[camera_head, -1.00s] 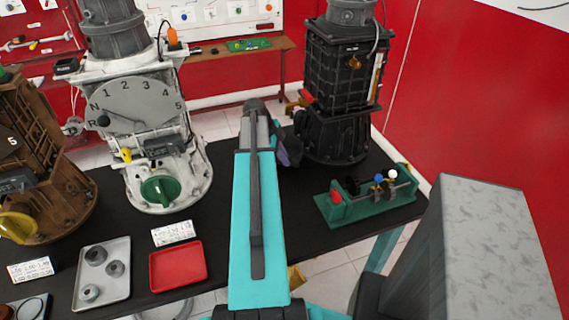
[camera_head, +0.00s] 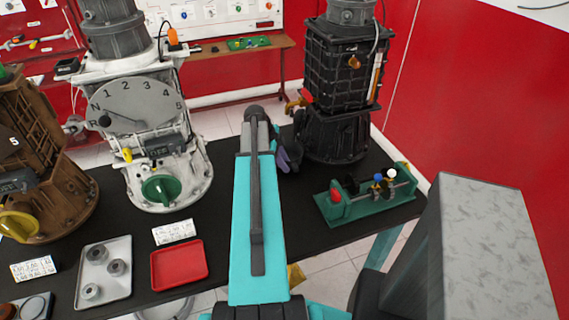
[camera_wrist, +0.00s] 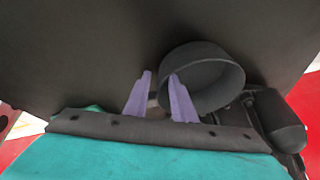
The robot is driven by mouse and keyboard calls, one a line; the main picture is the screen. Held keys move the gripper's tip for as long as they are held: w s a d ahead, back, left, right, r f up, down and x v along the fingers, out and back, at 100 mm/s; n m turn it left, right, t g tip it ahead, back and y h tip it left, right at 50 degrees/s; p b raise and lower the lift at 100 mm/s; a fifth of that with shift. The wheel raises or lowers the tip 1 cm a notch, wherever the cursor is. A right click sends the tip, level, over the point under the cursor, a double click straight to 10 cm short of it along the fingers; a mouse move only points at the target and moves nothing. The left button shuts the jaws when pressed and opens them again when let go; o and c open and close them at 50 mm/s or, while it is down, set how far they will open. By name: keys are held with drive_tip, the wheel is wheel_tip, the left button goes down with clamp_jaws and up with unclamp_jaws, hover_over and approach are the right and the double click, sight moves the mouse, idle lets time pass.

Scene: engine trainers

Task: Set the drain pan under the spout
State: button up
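A dark grey round pan (camera_wrist: 215,88), open at one side and hollow, shows in the wrist view; it appears to be the drain pan. My gripper (camera_wrist: 160,74) has two purple fingers standing apart. The left finger is outside the pan's near-left wall and the right finger overlaps its rim. A gap shows between the fingers, and I cannot see firm contact on both sides. In the head view my gripper (camera_head: 289,158) is partly hidden behind my arm, beside the black engine unit (camera_head: 338,95). A brass fitting (camera_head: 354,62) and a red-handled brass tap (camera_head: 299,102) are on that unit; I cannot tell which is the spout.
The black table holds a white gearbox trainer (camera_head: 160,140), a brown one (camera_head: 50,175), a red tray (camera_head: 180,286), a grey tray with rings (camera_head: 118,293) and a green fixture (camera_head: 375,208). A grey block (camera_head: 490,250) stands at the front right.

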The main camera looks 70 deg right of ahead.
drive_tip(key=shift+r, duration=0.2)
drive_tip(key=b+v, duration=0.3)
drive_tip(key=v, duration=0.8)
drive_tip(key=shift+w+r, duration=0.2)
drive_tip(key=shift+r, duration=0.15)
drive_tip(key=shift+a, duration=0.1)
idle(0.7)
